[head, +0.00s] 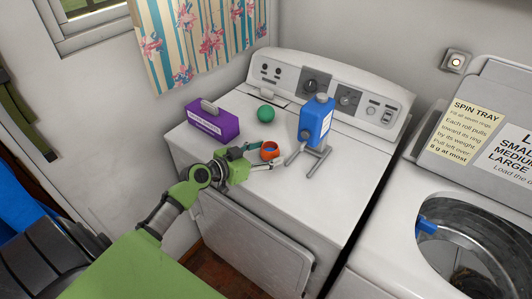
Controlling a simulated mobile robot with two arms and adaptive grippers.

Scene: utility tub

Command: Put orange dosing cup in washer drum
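The washer drum (462,248) is the open round metal tub in the right machine, at the lower right. It is partly cut off by the picture edge. My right gripper is not in view.
A blue bottle (315,122) stands right of the cup, beside a grey metal bar piece (319,160). A green ball (265,114) and a purple box (212,122) lie behind. A blue object (427,225) is at the drum's rim. A gap separates the machines.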

